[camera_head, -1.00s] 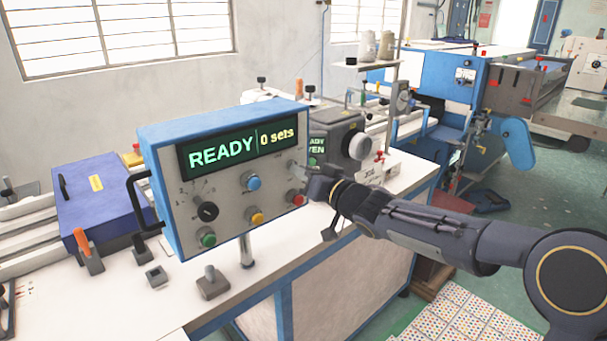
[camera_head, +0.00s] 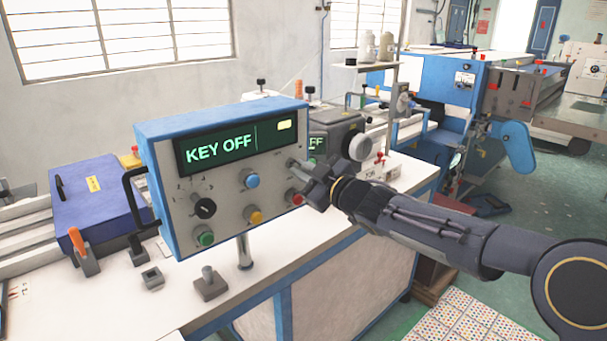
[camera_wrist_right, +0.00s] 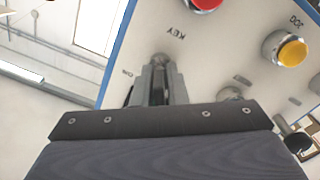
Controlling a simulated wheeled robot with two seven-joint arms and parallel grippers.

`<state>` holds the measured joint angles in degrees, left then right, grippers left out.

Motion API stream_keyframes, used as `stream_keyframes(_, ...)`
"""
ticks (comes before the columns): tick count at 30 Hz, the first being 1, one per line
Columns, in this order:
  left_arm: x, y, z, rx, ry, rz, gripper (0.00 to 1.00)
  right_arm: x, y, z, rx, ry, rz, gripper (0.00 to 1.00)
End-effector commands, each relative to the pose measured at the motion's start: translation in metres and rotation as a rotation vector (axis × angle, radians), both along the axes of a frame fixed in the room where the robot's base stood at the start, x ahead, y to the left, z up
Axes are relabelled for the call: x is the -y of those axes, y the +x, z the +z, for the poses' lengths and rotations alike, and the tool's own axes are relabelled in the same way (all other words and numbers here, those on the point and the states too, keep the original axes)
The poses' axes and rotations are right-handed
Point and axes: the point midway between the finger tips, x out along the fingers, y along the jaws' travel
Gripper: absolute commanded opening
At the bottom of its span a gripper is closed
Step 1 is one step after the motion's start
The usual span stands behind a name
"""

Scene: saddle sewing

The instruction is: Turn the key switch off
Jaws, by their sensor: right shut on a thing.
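The blue control box (camera_head: 222,117) stands on a post above the white table, and its screen (camera_head: 228,148) reads "KEY OFF". The key switch (camera_wrist_right: 160,62) is on the panel's right side, under the upside-down word "KEY" in the right wrist view. My right gripper (camera_head: 303,168) reaches the panel from the right and is shut on the key switch; it also shows in the right wrist view (camera_wrist_right: 160,80). The fingers hide most of the key. My left gripper is not in view.
Close to the key are a red button (camera_head: 294,198), a yellow button (camera_head: 254,217), a blue button (camera_head: 252,180), a green button (camera_head: 204,238) and a black dial (camera_head: 205,208). A second grey unit with a round knob (camera_head: 360,147) stands behind my right gripper.

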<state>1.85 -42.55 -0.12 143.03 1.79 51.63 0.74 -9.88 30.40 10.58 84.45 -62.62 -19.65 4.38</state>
Motion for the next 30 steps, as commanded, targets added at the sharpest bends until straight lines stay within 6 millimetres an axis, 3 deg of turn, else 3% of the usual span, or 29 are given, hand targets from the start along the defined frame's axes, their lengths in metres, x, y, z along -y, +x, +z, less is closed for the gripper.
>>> stream_keyframes(12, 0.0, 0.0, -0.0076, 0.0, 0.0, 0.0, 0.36, 0.0006, 0.0002, -0.0012, 0.137, -0.167, -0.001, 0.0)
stream_keyframes(30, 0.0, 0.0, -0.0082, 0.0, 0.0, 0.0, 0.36, 0.0006, 0.0002, -0.0008, 0.161, -0.197, -0.001, 0.0)
